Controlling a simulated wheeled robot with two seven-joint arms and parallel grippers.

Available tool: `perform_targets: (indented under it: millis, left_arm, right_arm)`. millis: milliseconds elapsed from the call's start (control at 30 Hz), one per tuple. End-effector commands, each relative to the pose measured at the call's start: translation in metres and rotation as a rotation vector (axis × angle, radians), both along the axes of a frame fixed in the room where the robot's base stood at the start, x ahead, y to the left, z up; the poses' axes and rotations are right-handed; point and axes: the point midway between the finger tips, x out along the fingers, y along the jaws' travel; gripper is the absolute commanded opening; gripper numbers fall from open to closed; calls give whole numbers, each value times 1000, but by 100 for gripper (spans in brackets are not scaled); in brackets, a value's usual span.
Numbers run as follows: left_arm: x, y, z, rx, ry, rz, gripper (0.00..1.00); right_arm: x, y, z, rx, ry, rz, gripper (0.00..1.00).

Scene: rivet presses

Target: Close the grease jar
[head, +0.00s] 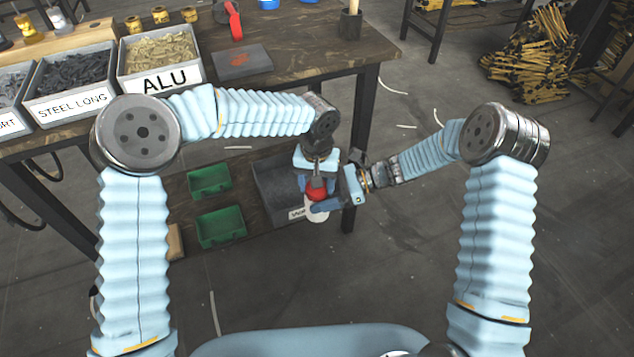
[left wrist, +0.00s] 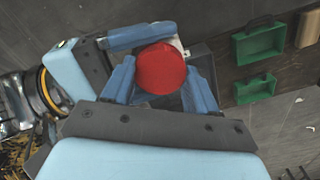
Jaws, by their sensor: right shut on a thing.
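The white grease jar (head: 317,214) is held off the floor in front of the table, and my right gripper (head: 326,206) is shut on it from the right. The red lid (head: 317,193) is at the top of the jar; whether it is seated or turned tight cannot be told. My left gripper (head: 317,184) reaches down over the lid from above. In the left wrist view its two blue fingers flank the lid (left wrist: 160,68), very near or touching it; their grip is unclear. A right gripper finger (left wrist: 140,37) passes beside the lid there.
The wooden table (head: 300,52) holds labelled grey bins (head: 160,60), a dark plate (head: 241,61) and a red-handled tool (head: 234,20). Green trays (head: 220,227) and a dark grey bin (head: 279,190) are on the lower shelf. The floor to the right is mostly open.

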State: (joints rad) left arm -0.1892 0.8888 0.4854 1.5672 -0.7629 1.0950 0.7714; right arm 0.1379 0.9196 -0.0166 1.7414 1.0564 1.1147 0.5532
Motion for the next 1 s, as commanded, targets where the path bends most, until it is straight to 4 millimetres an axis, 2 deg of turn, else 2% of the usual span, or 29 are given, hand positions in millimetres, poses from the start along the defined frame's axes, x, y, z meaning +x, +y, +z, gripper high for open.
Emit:
perform_targets:
  millis: [33,167,467,567,800,1000]
  left_arm:
    - [1,0,0,0,-1,1,65]
    - [0,0,0,0,-1,2,84]
    - [0,0,2,0,-1,2,84]
    - [1,0,9,0,-3,3,84]
    - [1,0,40,-1,-4,3,84]
    - [0,0,46,0,0,2,84]
  right_arm:
    - [0,0,0,1,0,1,0]
    - [0,0,0,1,0,1,0]
    - [0,0,1,1,-1,1,0]
    - [0,0,1,1,0,0,0]
    - [0,0,0,1,0,0,0]
    - [0,0,0,1,0,0,0]
